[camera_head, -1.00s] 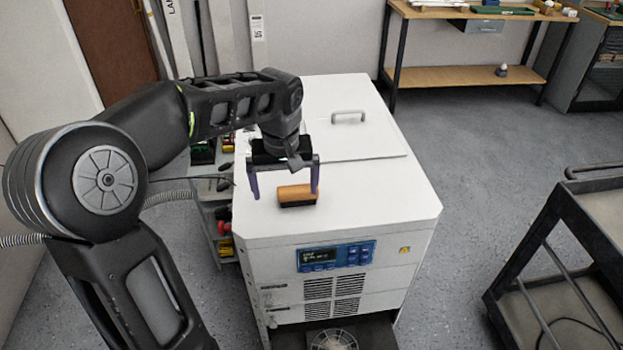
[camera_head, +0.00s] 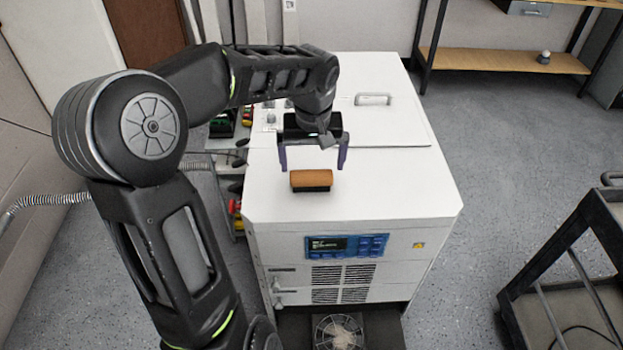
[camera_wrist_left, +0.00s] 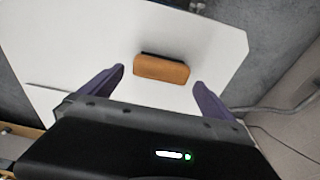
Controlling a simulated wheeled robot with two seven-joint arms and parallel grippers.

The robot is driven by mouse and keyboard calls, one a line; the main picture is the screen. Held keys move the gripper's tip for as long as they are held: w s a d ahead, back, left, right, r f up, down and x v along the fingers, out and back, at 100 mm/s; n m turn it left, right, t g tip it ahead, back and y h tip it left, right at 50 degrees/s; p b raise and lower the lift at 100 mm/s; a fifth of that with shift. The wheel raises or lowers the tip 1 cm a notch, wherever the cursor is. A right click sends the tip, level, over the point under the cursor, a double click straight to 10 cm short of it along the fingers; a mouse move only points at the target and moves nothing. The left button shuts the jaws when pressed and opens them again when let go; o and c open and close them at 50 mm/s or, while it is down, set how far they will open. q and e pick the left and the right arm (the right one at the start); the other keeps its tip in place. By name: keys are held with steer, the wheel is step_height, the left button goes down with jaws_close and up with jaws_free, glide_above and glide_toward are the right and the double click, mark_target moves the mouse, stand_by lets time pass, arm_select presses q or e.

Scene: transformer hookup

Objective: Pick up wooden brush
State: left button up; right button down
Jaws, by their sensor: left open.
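The wooden brush (camera_head: 311,180) has an orange-brown wooden back and a dark underside. It lies on the white top of a cabinet (camera_head: 390,190), near its front edge. My left gripper (camera_head: 313,170) is open and empty, with its purple fingers pointing down, just behind the brush in the head view. In the left wrist view the brush (camera_wrist_left: 162,68) lies beyond and between the two fingertips (camera_wrist_left: 160,76), apart from both. My right gripper is not in view.
The cabinet has a handle (camera_head: 373,99) on its top and a blue control panel (camera_head: 346,246) on its front. A dark cart (camera_head: 570,250) stands at the right. A workbench (camera_head: 500,60) stands at the back. The cabinet top around the brush is clear.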

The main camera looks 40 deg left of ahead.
mark_target(311, 174)
arm_select(q)
steer(key=shift+w+a+f+p, duration=0.1)
steer(key=shift+f+p, duration=0.05)
steer(key=shift+f, duration=0.7)
steer(key=shift+w+a+f+p, duration=0.1)
steer(key=shift+a+f+p, duration=0.05)
steer(key=shift+f, duration=0.75)
steer(key=shift+w+a+f+p, duration=0.1)
steer(key=shift+f+p, duration=0.05)
steer(key=shift+f, duration=0.7)
steer(key=c, duration=1.1)
steer(key=shift+c, duration=0.2)
step_height(311, 174, up, 10)
steer(key=shift+r+b, duration=0.1)
steer(key=shift+b, duration=0.2)
